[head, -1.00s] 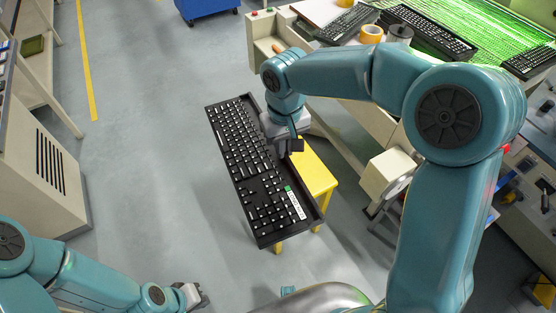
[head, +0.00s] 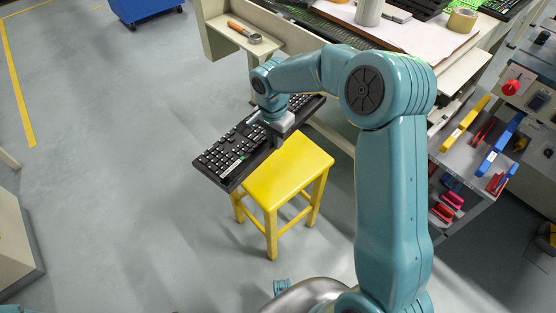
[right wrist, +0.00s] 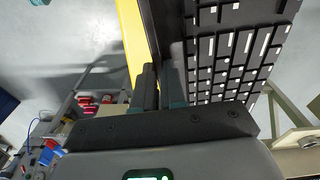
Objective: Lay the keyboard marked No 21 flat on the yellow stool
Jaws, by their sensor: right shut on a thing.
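The black keyboard (head: 222,158) is held by its near long edge in my right gripper (head: 276,139), which is shut on it. It lies across the far left side of the yellow stool (head: 292,170), with its left end out past the stool over the floor. I cannot tell whether it touches the seat, and its marking is not readable. The seat is bare. In the right wrist view the keyboard's keys (right wrist: 235,55) are right of my fingers (right wrist: 160,88), and a yellow strip of the stool (right wrist: 131,35) is to the left. My left gripper is out of view.
A workbench with a shelf holding an orange-handled tool (head: 245,32) stands behind the keyboard. A tool cart (head: 470,165) with coloured tools is at the right. A blue bin (head: 143,8) is at the far left. The floor left of the stool is clear.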

